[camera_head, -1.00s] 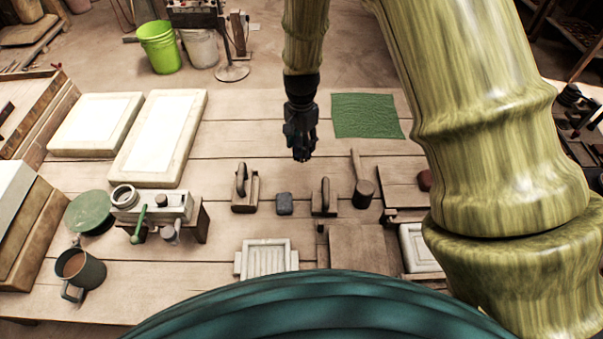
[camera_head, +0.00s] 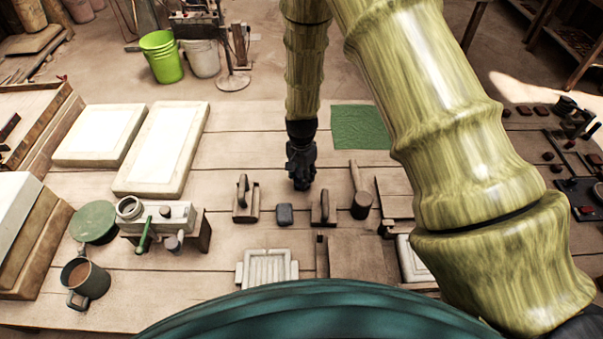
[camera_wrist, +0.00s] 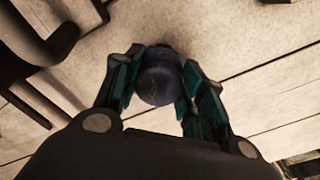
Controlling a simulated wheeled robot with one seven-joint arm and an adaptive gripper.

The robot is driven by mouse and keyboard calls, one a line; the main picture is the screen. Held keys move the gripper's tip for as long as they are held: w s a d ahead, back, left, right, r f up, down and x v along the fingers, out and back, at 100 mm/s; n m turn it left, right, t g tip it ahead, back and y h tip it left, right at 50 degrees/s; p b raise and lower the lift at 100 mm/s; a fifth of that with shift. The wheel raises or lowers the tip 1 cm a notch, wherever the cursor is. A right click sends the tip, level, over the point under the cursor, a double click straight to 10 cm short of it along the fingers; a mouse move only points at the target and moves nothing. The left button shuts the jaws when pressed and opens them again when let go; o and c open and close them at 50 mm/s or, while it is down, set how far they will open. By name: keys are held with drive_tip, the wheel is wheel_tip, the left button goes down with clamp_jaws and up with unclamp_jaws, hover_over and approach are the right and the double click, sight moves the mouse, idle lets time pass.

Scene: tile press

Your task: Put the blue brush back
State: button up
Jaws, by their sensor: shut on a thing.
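My gripper (camera_head: 301,182) points down near the middle of the table, just behind a small dark block and between two wooden tools with dark handles. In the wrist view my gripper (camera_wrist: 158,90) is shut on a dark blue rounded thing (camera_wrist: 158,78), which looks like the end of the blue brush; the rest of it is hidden. In the head view the held thing cannot be made out. A pale holder (camera_head: 172,217) on a small wooden stand is at left, with a green-handled tool (camera_head: 145,232) leaning at its front.
The small dark block (camera_head: 285,214) lies between the left wooden tool (camera_head: 245,202) and the right one (camera_head: 323,208). A mallet (camera_head: 361,203) is further right. A mug (camera_head: 86,280) stands front left. Two white slabs (camera_head: 165,150) lie back left. A green cloth (camera_head: 360,128) lies behind.

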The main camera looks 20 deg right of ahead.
drive_tip(key=shift+f, duration=0.25)
drive_tip(key=shift+f, duration=0.15)
drive_tip(key=o, duration=0.9)
wheel_tip(320, 180, up, 12)
drive_tip(key=b, duration=0.3)
drive_tip(key=shift+r, duration=0.2)
